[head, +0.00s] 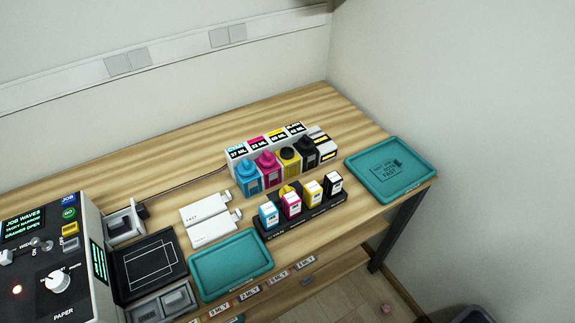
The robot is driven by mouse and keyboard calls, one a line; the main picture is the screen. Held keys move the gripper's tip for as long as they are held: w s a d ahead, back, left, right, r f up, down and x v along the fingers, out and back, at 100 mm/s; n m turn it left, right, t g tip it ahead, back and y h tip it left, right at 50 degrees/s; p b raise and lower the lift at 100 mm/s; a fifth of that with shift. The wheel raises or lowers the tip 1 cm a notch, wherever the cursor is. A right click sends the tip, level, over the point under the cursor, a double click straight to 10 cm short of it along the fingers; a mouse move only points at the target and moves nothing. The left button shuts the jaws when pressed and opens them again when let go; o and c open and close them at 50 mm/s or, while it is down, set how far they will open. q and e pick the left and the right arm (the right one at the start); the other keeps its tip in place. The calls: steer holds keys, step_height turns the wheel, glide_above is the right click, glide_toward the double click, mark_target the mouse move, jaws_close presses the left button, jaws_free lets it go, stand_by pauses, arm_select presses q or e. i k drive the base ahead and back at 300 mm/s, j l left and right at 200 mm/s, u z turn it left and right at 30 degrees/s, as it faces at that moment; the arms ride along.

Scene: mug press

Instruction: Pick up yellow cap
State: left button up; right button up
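A small yellow piece that looks like the yellow cap (286,189) shows at the back of the black cartridge rack (328,205), behind the magenta and yellow cartridges. It is partly hidden, so I cannot tell whether it rests on the rack or on the table behind it. The yellow ink bottle (289,166) stands in the bottle row with a dark top showing and no yellow cone on it. The cyan bottle (249,181), magenta bottle (267,170) and black bottle (307,154) beside it have pointed caps in their own colours. Neither of my grippers is in view.
A teal tray (193,279) lies left of the rack and another teal tray (428,172) lies at the table's right end. A control machine (85,260) stands at far left. The table's back strip (190,160) is clear.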

mark_target(286, 189)
steer(key=k+l+u, duration=0.15)
steer(key=l+u, duration=0.2)
steer(key=u, duration=0.15)
steer(key=k+l+u, duration=0.2)
steer(key=l+u, duration=0.25)
steer(key=k+l+u, duration=0.15)
steer(key=u, duration=0.35)
